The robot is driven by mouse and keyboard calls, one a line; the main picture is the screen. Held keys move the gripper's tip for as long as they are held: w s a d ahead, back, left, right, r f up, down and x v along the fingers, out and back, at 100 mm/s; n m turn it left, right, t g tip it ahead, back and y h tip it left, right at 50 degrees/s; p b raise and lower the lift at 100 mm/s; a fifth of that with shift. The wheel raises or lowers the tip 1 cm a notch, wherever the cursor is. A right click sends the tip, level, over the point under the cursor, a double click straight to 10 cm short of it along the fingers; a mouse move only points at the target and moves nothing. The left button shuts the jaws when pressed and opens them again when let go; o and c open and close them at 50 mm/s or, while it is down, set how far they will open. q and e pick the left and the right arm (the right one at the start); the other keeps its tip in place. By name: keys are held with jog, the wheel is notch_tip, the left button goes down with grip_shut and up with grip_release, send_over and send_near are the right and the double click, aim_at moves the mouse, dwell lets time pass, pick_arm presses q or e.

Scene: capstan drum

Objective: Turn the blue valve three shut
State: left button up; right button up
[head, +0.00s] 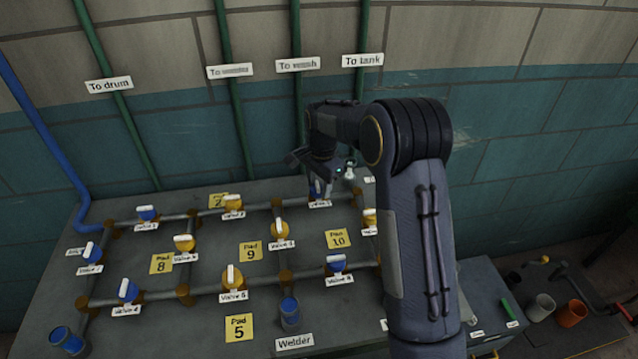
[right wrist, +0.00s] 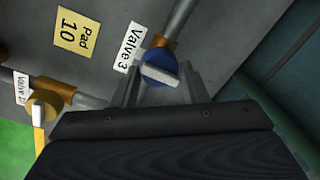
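The blue valve three (right wrist: 160,68) has a blue round body and a white lever, and its label "Valve 3" (right wrist: 130,47) is beside it. In the right wrist view the lever slants slightly down to the right. My right gripper (right wrist: 160,86) is open, with one finger on each side of the valve; I cannot tell whether either finger touches it. In the head view my right gripper (head: 317,187) is over the back right of the bench and largely hides the valve (head: 318,189). My left gripper is not in view.
A pipe grid with several blue and yellow valves covers the bench (head: 60,285). A yellow valve (right wrist: 40,110) is near in the wrist view. The yellow "Pad 10" plate (head: 338,239) lies left of my right arm. Wall pipes rise behind. Mugs (head: 541,307) stand at the right.

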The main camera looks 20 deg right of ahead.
aim_at(321, 188)
jog(key=o, duration=0.4)
jog(key=shift+c, duration=0.2)
jog(key=r, duration=0.7)
jog(key=shift+s+d, duration=0.1)
jog(key=shift+s, duration=0.15)
jog(key=shift+r, duration=0.4)
jog(key=shift+s, duration=0.1)
jog(key=shift+s+r, duration=0.1)
jog(key=shift+s, duration=0.05)
jog(key=s+a+r+n+t+y, duration=0.25)
jog(key=s+n, duration=0.25)
jog(key=s, duration=0.8)
jog(key=s+a+r+n+t+y, duration=0.1)
jog(key=s+a+r+n, duration=0.2)
jog(key=s, duration=0.9)
jog(key=s+a+f+n, duration=0.1)
jog(key=s+f+n, duration=0.1)
jog(key=s, duration=0.2)
jog(key=s+a+f+n+t, duration=0.1)
jog(key=s+n, duration=0.1)
jog(key=s, duration=0.2)
jog(key=shift+s+a+f+n, duration=0.15)
jog(key=shift+a+f+n, duration=0.05)
jog(key=shift+f+n, duration=0.2)
